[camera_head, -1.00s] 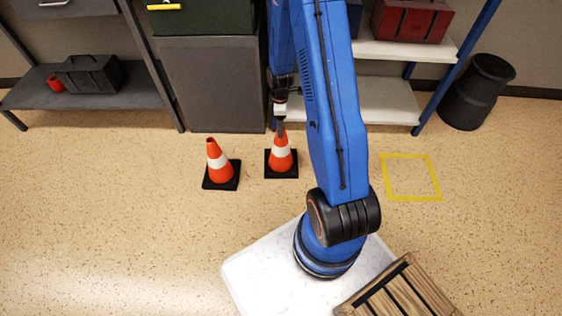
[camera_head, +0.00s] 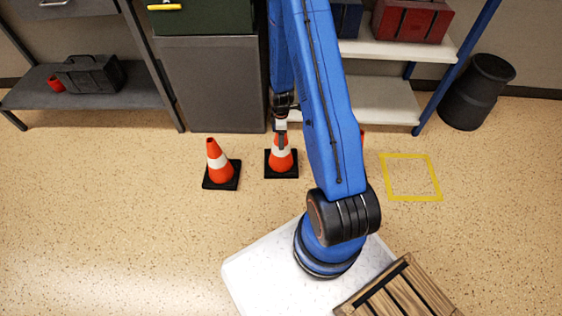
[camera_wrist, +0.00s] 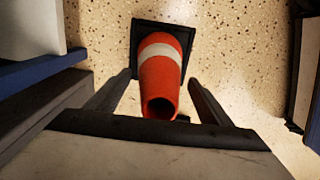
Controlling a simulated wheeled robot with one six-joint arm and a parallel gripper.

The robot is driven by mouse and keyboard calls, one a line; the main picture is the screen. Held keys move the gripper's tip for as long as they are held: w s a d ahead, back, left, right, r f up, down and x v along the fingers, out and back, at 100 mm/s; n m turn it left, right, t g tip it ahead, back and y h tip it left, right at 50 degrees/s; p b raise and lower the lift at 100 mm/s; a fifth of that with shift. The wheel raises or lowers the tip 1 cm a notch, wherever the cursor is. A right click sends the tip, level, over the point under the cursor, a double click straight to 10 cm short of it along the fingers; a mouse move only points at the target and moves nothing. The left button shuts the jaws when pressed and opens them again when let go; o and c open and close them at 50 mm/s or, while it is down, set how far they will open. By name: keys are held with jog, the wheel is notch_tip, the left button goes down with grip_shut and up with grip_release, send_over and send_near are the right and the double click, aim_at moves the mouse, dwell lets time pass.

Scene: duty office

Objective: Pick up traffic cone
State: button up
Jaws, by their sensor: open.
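An orange traffic cone (camera_head: 281,163) with a white band and black square base stands upright on the floor. My gripper (camera_head: 281,143) is open at its upper part and hides some of it in the head view. In the wrist view, the cone (camera_wrist: 160,88) lies between the two spread fingers (camera_wrist: 159,78), its open tip towards the palm; no grip shows. A second similar cone (camera_head: 217,163) stands just to the left. An orange sliver (camera_head: 362,138) shows right of my arm; the rest of it is hidden.
Behind are a grey cabinet (camera_head: 211,85), a dark shelf (camera_head: 125,105) at left and a white-shelved rack (camera_head: 385,100) at right. A black bin (camera_head: 478,92) stands far right. A yellow floor square (camera_head: 411,177) is empty. A wooden crate (camera_head: 400,292) is at the front.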

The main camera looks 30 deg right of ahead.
grip_shut()
dwell(0.3)
